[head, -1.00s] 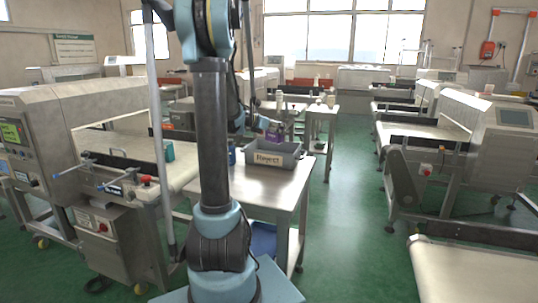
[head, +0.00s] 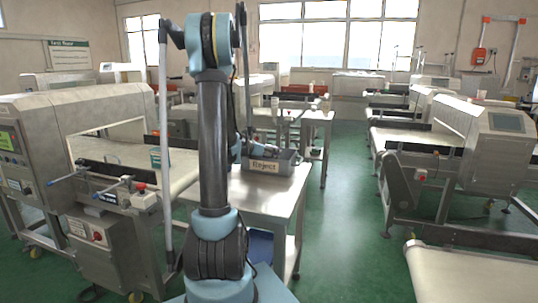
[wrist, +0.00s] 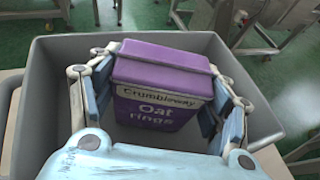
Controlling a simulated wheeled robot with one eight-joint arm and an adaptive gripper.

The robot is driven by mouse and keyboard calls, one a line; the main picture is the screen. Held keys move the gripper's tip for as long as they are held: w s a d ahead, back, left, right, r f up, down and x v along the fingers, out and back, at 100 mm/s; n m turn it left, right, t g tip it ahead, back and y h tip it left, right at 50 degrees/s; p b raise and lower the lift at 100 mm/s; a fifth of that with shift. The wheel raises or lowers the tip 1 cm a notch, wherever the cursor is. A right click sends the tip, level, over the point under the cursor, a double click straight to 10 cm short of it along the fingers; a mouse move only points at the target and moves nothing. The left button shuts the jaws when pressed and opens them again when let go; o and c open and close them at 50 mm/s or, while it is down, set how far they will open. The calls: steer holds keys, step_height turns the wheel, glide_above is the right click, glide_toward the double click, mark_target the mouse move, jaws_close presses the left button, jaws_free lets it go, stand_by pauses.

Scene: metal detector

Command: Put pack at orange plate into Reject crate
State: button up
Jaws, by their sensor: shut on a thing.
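A purple "Crumbleway Oat rings" pack (wrist: 162,68) is between the fingers of my gripper (wrist: 163,98) in the wrist view. My gripper is shut on it. The grey Reject crate (wrist: 48,78) surrounds the pack and the fingers in this view; the pack is down between its walls. I cannot make out the orange plate.
The steel table (head: 262,195) has bare room in front of the crate. A conveyor machine (head: 110,120) with a teal item (head: 156,158) stands at left. More conveyor machines (head: 500,145) stand at right, with green floor (head: 345,200) between.

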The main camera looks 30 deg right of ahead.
steer(key=o, duration=1.2)
steer(key=shift+o, duration=0.2)
steer(key=v, duration=1.1)
steer(key=s+a+f+m+y, duration=0.1)
steer(key=s+a+m+y, duration=0.1)
steer(key=a, duration=0.4)
steer(key=s+a+f+m+y, duration=0.1)
steer(key=s+a+m+y, duration=0.1)
steer(key=s+a+m, duration=0.3)
steer(key=s+a+f+m+y, duration=0.2)
steer(key=s+a+m, duration=0.2)
steer(key=s+a, duration=0.2)
steer(key=shift+a+f, duration=0.1)
steer(key=shift+a, duration=0.6)
steer(key=s+a+f+m+g+y, duration=0.1)
steer(key=s+a+f+m+y, duration=0.2)
steer(key=s+a, duration=0.4)
steer(key=s+a+f+m+y, duration=0.4)
steer(key=s+a+m, duration=0.3)
steer(key=a, duration=0.3)
steer(key=shift+s+f+g, duration=0.35)
steer(key=shift+s+g, duration=0.05)
steer(key=shift+s, duration=0.3)
